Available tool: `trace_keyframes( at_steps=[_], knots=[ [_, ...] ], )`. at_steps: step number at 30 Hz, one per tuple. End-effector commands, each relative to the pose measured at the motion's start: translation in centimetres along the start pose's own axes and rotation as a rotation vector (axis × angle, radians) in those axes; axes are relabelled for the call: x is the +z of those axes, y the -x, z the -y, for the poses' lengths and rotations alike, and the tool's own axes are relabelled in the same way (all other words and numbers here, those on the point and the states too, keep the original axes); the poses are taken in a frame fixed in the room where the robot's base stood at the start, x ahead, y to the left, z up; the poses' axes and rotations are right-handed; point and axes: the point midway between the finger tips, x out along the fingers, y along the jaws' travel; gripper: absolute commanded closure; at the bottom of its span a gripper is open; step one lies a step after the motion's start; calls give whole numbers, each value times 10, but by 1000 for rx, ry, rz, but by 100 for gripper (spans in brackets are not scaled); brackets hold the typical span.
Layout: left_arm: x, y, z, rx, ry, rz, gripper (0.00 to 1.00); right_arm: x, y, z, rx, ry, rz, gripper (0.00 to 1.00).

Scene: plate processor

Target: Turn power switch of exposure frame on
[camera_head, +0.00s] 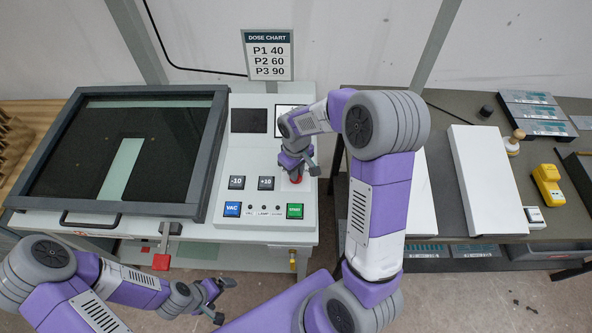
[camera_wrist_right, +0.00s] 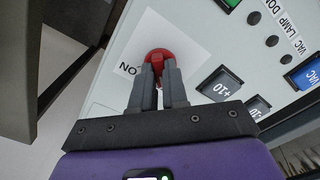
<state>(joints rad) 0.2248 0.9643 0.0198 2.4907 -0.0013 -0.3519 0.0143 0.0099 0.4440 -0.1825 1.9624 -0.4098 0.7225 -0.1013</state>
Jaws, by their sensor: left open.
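The exposure frame (camera_head: 222,185) has a light control panel with a red round power switch (camera_head: 296,180) on its right side. In the right wrist view the red switch (camera_wrist_right: 158,58) has a white label with "ON" beside it. My right gripper (camera_wrist_right: 160,72) has its two fingers close together on the switch's knob, and they hide part of it. In the head view my right gripper (camera_head: 298,170) reaches down onto the panel, and its arm covers part of the area. My left gripper (camera_head: 216,299) is open and empty, low in front of the frame.
The panel also has a green START button (camera_head: 295,211), a blue VAC button (camera_head: 232,209) and two dark buttons, -10 (camera_head: 237,183) and +10 (camera_head: 266,183). A dose chart (camera_head: 268,55) stands behind. A dark table (camera_head: 500,223) with white boards is at the right.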

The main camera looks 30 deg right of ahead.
Motion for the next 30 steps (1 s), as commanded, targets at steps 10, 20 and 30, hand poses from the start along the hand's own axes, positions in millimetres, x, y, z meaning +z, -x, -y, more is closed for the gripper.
trace_keyframes(
  at_steps=[10,20,30],
  knots=[
    [0,0,0,0,0,0,6,0,0,0,0,-12,-1,100],
    [0,0,0,0,0,0,6,-1,1,0,0,-161,-1,100],
    [0,2,-1,0,0,0,6,-1,1,0,1,-470,-1,100]
  ],
)
